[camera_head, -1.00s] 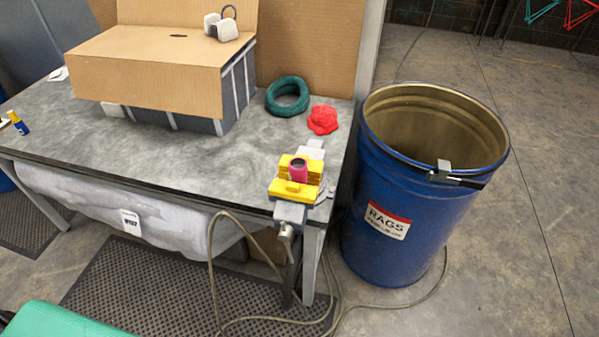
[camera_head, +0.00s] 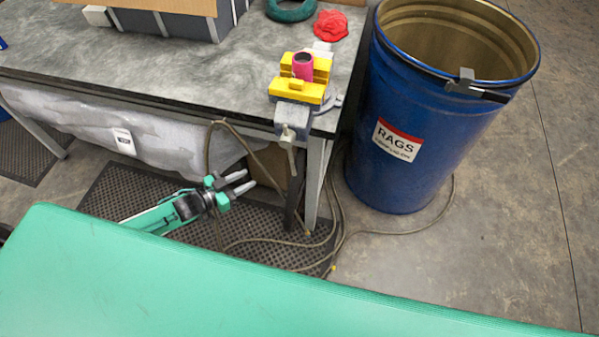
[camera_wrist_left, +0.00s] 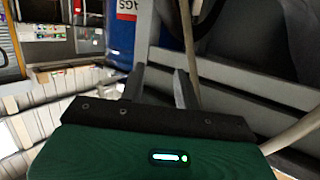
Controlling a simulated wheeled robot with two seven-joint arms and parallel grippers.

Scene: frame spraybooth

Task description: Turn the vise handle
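The vise (camera_head: 300,92) has yellow jaws and is fixed at the right front corner of the grey workbench (camera_head: 170,60). A pink cylinder (camera_head: 303,68) stands upright between its jaws. The vise handle (camera_head: 290,143) hangs at the front of the vise, below the bench top. My left gripper (camera_head: 242,182) is open and empty, lower and to the left of the handle, with its fingers pointing right. In the left wrist view its two fingers (camera_wrist_left: 161,85) are apart with nothing between them; the handle cannot be made out there. My right gripper is not in view.
A blue rag drum (camera_head: 430,120) stands right of the bench. A hose (camera_head: 212,140) loops from the bench front to the floor, close to my left gripper. A bench leg (camera_head: 314,180) stands below the vise.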

